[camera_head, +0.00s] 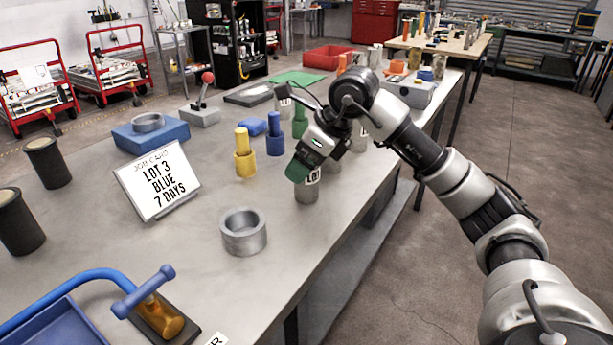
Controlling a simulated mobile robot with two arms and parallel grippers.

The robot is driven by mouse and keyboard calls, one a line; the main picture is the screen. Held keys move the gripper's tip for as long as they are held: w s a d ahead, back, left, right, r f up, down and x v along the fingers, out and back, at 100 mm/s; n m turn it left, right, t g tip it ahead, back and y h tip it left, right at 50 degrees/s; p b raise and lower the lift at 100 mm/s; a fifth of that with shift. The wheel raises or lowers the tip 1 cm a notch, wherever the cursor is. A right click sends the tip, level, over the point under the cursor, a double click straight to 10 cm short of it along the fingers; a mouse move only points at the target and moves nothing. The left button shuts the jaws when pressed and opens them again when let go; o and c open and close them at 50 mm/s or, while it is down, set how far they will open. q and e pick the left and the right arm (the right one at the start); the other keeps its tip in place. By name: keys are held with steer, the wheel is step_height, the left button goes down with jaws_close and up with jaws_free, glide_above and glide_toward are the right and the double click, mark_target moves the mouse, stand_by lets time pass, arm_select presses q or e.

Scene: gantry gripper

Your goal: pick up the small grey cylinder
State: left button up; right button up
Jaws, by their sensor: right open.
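A small grey cylinder (307,193) with a white label stands upright on the grey bench, near its right edge. My right gripper (304,173) comes in from the right and points down at it. The gripper is open, and a green-tipped finger covers part of the cylinder's top. I cannot tell whether the finger touches it. Other greyish cylinders (333,164) stand just behind, partly hidden by my right arm. My left gripper is not in view.
A wide grey ring (244,239) stands to the front left. Yellow (245,162) and blue (275,143) stepped pegs stand behind left. A lot sign (158,181) stands further left. The bench (205,275) is bare around the ring.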

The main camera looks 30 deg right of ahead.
steer(key=c, duration=1.2)
steer(key=shift+r, duration=0.1)
steer(key=shift+c, duration=0.5)
steer(key=shift+r, duration=0.1)
